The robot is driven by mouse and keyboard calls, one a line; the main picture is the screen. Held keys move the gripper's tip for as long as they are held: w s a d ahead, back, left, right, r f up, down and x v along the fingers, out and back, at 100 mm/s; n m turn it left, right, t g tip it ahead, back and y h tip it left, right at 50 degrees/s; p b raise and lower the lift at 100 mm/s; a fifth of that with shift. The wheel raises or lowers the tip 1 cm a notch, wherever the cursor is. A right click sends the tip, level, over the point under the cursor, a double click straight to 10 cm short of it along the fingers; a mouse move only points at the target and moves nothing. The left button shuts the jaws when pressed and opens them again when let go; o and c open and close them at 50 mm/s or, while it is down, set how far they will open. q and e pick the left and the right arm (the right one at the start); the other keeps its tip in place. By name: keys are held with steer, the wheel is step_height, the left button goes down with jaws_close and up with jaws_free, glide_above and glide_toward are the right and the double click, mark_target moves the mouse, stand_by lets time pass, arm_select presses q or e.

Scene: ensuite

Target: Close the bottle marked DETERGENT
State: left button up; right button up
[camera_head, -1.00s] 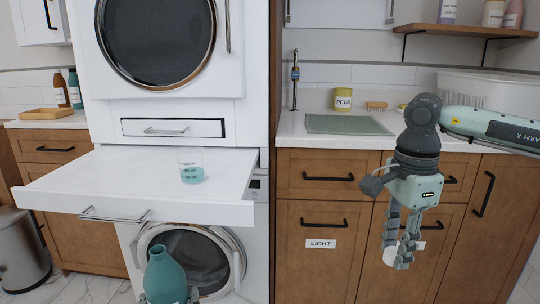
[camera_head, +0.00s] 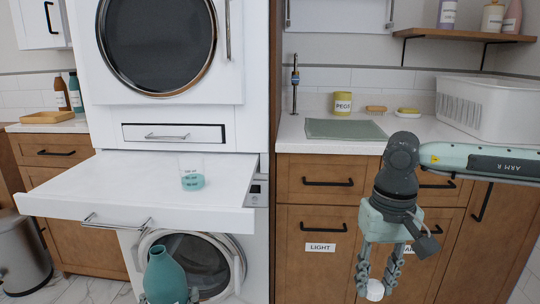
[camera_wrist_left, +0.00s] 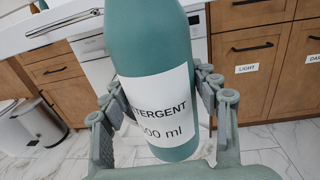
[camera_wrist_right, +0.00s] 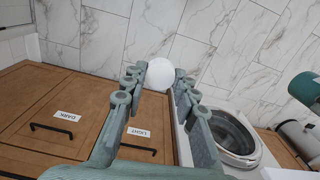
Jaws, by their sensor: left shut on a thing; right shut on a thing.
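The teal bottle (camera_head: 165,276) is at the bottom of the head view, with its open neck upward. Its label reads DETERGENT in the left wrist view (camera_wrist_left: 160,105). My left gripper (camera_wrist_left: 205,108) is shut around the bottle's body; in the head view its fingers show only at the bottom edge. My right gripper (camera_head: 377,283) points down in front of the wooden cabinets, to the right of the bottle and apart from it. It is shut on a round white cap (camera_head: 375,290), which also shows between its fingertips in the right wrist view (camera_wrist_right: 160,74).
A white pull-out shelf (camera_head: 110,185) holds a clear cup of teal liquid (camera_head: 192,178). Below it is a washing machine (camera_head: 200,262). The counter (camera_head: 420,135) bears a PEGS tin (camera_head: 342,103), a green mat (camera_head: 345,129) and a white basket (camera_head: 487,105).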

arm_select(q)
steer(key=shift+r, duration=0.1)
stand_by(0.3)
steer(key=s+d+r+m+g+h, duration=0.1)
steer(key=d+m+g+h, duration=0.3)
steer(key=d+m+h, duration=0.4)
steer(key=s+d+h, duration=0.1)
steer(key=d+h, duration=0.2)
steer(key=d, duration=0.2)
steer(key=shift+d+h, duration=0.25)
steer(key=shift+h, duration=0.05)
arm_select(e)
steer(key=shift+w+a+r, duration=0.15)
steer(key=shift+a+r, duration=0.1)
steer(key=shift+a, duration=0.1)
steer(key=s+a+r, duration=0.1)
steer(key=a+r, duration=0.7)
steer(key=a, duration=0.3)
steer(key=s+a+r, duration=0.1)
steer(key=a+r, duration=0.7)
steer(key=a, duration=0.3)
steer(key=shift+s+a+r+n, duration=0.15)
steer(key=shift+a+n, duration=0.1)
steer(key=shift+n, duration=0.15)
steer(key=shift+f, duration=2.05)
